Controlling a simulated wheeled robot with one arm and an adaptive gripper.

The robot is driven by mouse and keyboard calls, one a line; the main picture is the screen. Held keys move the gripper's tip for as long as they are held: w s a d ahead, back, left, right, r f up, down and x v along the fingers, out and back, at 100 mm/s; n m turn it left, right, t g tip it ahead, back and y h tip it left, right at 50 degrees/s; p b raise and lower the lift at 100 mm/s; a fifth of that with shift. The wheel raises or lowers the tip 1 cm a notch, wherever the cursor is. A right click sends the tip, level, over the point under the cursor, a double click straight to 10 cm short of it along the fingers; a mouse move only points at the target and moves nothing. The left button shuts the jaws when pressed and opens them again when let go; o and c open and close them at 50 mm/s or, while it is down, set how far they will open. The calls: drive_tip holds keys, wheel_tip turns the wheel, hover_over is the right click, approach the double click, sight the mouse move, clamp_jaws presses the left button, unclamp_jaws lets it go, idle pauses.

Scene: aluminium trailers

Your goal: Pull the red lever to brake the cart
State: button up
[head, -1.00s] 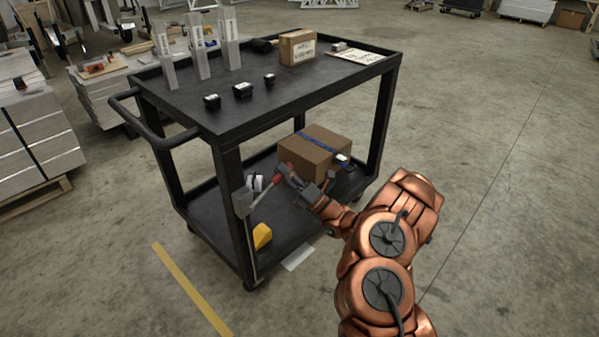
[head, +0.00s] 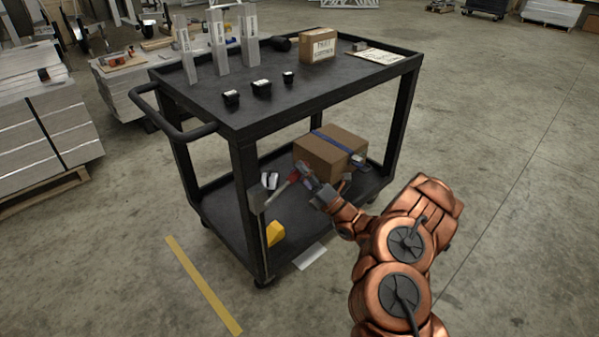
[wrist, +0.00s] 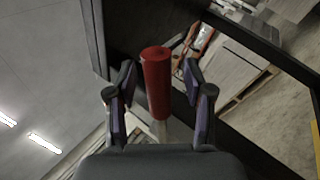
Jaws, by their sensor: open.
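The black cart (head: 300,108) stands in front of me with a lever on its near side. The lever's grey bar (head: 275,194) slants up to a red handle (head: 293,177) at lower-shelf height. In the wrist view the red handle (wrist: 157,85) stands between the two open fingers of my gripper (wrist: 157,74), with visible gaps on both sides. In the head view my gripper (head: 307,174) is at the handle's end, seen small and partly blended with the box behind it.
A cardboard box (head: 330,152) with a blue strap sits on the lower shelf close behind my gripper. A yellow object (head: 275,233) is near the lever's foot. The top shelf holds metal profiles (head: 219,42) and a small box (head: 318,45). Floor to the right is clear.

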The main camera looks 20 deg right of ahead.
drive_tip(key=v, duration=1.2)
drive_tip(key=shift+a, duration=0.1)
